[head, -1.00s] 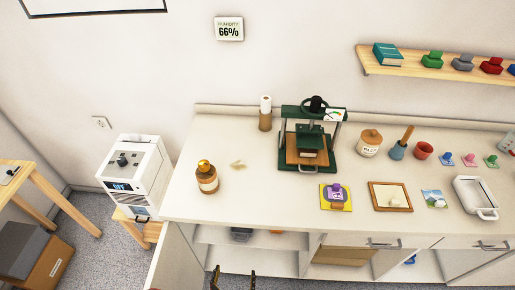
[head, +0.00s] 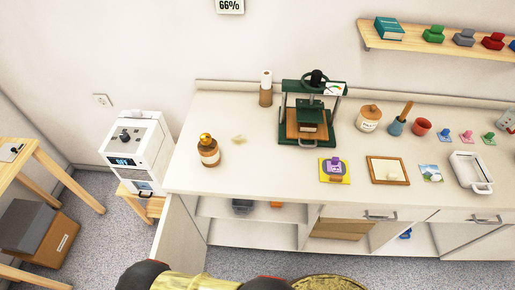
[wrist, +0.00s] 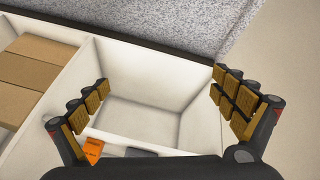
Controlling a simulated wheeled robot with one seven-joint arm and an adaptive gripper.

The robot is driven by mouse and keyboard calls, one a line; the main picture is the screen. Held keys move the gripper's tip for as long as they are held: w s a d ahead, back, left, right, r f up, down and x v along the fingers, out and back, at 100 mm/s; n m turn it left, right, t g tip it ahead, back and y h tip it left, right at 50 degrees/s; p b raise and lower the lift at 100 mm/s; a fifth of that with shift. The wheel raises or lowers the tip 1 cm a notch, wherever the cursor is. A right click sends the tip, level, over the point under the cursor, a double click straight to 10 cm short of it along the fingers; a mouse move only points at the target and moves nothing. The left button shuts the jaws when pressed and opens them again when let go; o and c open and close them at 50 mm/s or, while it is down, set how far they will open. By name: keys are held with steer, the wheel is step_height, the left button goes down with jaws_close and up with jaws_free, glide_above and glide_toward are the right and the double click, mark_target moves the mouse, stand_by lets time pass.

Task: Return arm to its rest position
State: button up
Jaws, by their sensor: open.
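My gripper (wrist: 160,80) is open in the wrist view. Its two padded fingers stand wide apart at left and right, with nothing held between them. Behind them is an empty-looking white compartment (wrist: 140,75). An orange tag-like piece (wrist: 93,151) shows by the left finger, partly hidden. In the head view, gold and black parts of my arm show at the bottom edge, in front of the counter (head: 270,180). The fingertips cannot be made out there.
On the counter stand a green press (head: 310,115), an amber bottle (head: 208,150), a jar (head: 370,117), a wooden frame (head: 388,170) and a white tray (head: 472,170). A white machine (head: 137,148) stands left. Open cabinet bays (head: 255,228) lie below. Grey floor (head: 105,225) is clear between.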

steer(key=s+a+r+n+g, duration=0.1)
steer(key=s+a+r+g, duration=0.3)
steer(key=s+a+r, duration=0.1)
step_height(320, 180, up, 16)
steer(key=w+a+n+g+y, duration=0.1)
steer(key=a+n+g, duration=0.1)
steer(key=g, duration=0.1)
steer(key=w+d+r+n+g, duration=0.1)
steer(key=w+d+r, duration=0.2)
steer(key=r, duration=0.5)
steer(key=w+d+r, duration=0.3)
steer(key=r, duration=0.5)
steer(key=w+d+r+m+t, duration=0.3)
steer(key=d+r+t, duration=0.1)
steer(key=d+r, duration=1)
steer(key=w+d+r+m+t, duration=0.3)
steer(key=d+r+t, duration=0.1)
steer(key=d+r, duration=1)
steer(key=shift+w+r, duration=0.3)
steer(key=shift+r, duration=0.2)
steer(key=shift+c, duration=0.3)
